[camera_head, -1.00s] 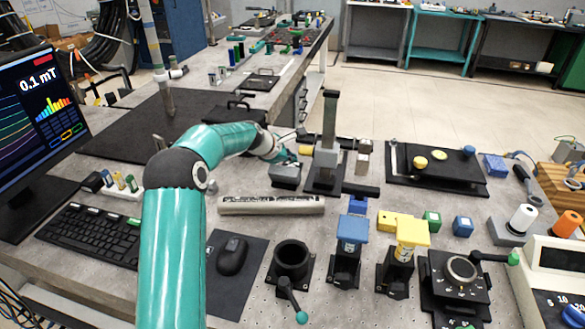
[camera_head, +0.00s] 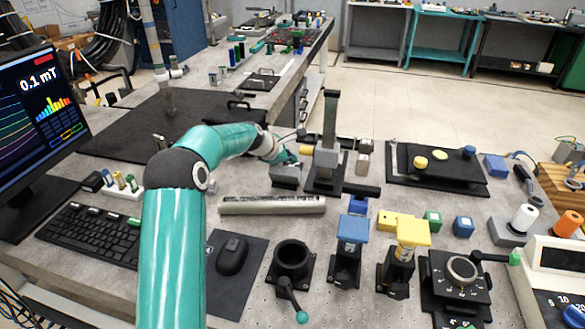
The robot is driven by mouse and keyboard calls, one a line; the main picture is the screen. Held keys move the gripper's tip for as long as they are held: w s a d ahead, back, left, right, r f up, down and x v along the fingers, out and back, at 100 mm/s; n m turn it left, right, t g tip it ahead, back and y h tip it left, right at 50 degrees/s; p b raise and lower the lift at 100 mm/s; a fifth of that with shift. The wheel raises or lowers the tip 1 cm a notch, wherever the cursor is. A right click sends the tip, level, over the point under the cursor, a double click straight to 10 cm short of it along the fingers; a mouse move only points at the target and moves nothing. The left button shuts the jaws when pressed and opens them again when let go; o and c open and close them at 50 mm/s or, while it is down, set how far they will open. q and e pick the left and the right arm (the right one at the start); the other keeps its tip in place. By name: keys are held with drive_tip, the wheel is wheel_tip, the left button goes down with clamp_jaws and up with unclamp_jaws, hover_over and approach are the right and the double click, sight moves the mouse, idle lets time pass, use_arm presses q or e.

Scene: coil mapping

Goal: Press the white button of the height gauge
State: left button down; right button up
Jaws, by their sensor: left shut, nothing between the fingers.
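The height gauge (camera_head: 329,132) appears to be the dark upright post on a flat base near the middle of the bench, with a grey block on its column. My left arm reaches across from the lower left, and my left gripper (camera_head: 291,161) is shut and empty just left of the post. A dark grey box (camera_head: 285,176) sits directly below the gripper; I cannot tell whether they touch. The white button cannot be made out; it is small or hidden by the gripper. My right gripper is not in view.
A long grey bar (camera_head: 272,205) lies in front of the gauge. A black plate with a yellow knob (camera_head: 420,162) is to the right. A blue-topped stand (camera_head: 352,230) and a yellow-topped stand (camera_head: 413,232) stand nearer. The keyboard (camera_head: 95,235) and monitor are left.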

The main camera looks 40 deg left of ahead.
use_arm(q)
drive_tip(key=shift+s+d+f+b, duration=0.15)
drive_tip(key=shift+f+b, duration=0.1)
drive_tip(key=shift+f, duration=0.3)
drive_tip(key=shift+s+f+b, duration=0.15)
drive_tip(key=shift+f+b, duration=0.05)
drive_tip(key=shift+f, duration=0.3)
idle(1.0)
drive_tip(key=shift+w+r+p, duration=0.1)
drive_tip(key=shift+r+p, duration=0.35)
drive_tip(key=shift+p, duration=0.25)
drive_tip(key=shift+r, duration=0.1)
drive_tip(key=shift+w+r+p, duration=0.1)
drive_tip(key=shift+r+p, duration=0.4)
wheel_tip(320, 180, up, 4)
drive_tip(key=p, duration=0.4)
drive_tip(key=shift+r, duration=0.25)
